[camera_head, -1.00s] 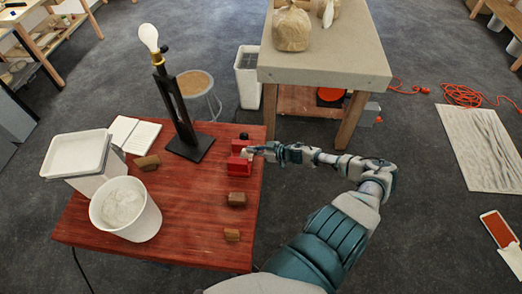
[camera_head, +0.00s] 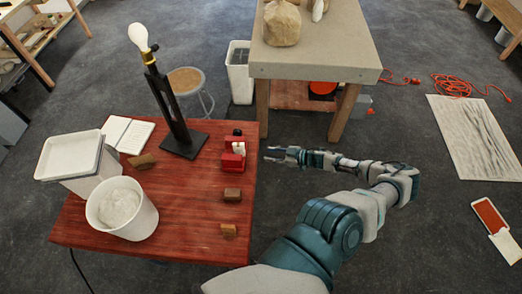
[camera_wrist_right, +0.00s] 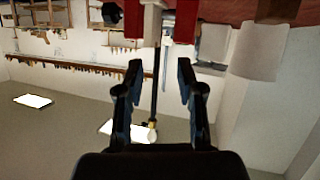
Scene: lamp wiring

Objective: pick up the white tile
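A small white piece, which looks like the white tile (camera_head: 239,148), stands upright at a red vise-like block (camera_head: 232,162) near the right edge of the red table. In the right wrist view, which is upside down, the white piece (camera_wrist_right: 152,22) shows between red parts, beyond the fingertips. My right gripper (camera_head: 268,153) is just right of the table edge, pointing left toward the block and apart from it. Its two fingers (camera_wrist_right: 159,68) are spread with nothing between them. My left gripper is not in view.
A black lamp stand (camera_head: 180,125) with a bulb stands left of the red block. Brown blocks (camera_head: 232,195) lie in front of it. A white bucket (camera_head: 121,208) and a white bin (camera_head: 75,157) fill the table's left. A grey-topped workbench (camera_head: 315,50) stands behind.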

